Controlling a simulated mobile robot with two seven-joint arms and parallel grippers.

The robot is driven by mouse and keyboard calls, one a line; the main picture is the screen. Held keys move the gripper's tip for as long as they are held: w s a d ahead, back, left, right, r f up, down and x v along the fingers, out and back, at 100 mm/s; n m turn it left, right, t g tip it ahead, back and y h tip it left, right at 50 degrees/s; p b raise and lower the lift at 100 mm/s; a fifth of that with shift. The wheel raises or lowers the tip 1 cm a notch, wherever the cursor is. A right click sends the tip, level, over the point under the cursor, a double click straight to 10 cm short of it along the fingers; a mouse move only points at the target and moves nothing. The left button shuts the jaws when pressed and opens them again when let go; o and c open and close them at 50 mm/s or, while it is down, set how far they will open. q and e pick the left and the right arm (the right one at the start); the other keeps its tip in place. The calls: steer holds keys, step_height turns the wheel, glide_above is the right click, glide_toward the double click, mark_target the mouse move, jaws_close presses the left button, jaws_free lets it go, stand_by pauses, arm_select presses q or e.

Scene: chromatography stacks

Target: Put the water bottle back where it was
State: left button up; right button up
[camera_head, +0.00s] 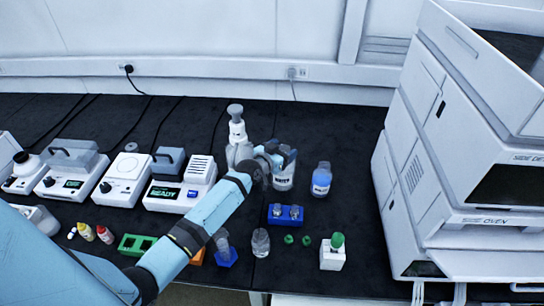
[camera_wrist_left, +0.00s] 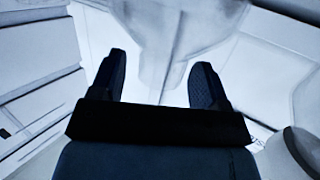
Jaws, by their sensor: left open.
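My left gripper (camera_head: 280,152) is at the upper part of a clear bottle with a white label (camera_head: 284,180), which stands upright on the dark bench. The label is too small to read surely. A second upright bottle with bluish contents and a label (camera_head: 321,182) stands just to its right, apart from the gripper. I cannot tell which of the two is the water bottle. In the left wrist view the fingers (camera_wrist_left: 160,82) are spread apart, with a blurred pale, translucent shape (camera_wrist_left: 180,40) just beyond them. My right gripper is not in view.
A white dispenser bottle (camera_head: 236,130) stands behind my arm. A blue rack (camera_head: 285,214), a small glass jar (camera_head: 261,243) and a white block with a green cap (camera_head: 333,255) are in front. Stacked white instruments (camera_head: 455,215) rise at right; small devices (camera_head: 125,180) stand left.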

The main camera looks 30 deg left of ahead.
arm_select(q)
steer(key=v, duration=1.1)
steer(key=shift+s, duration=0.1)
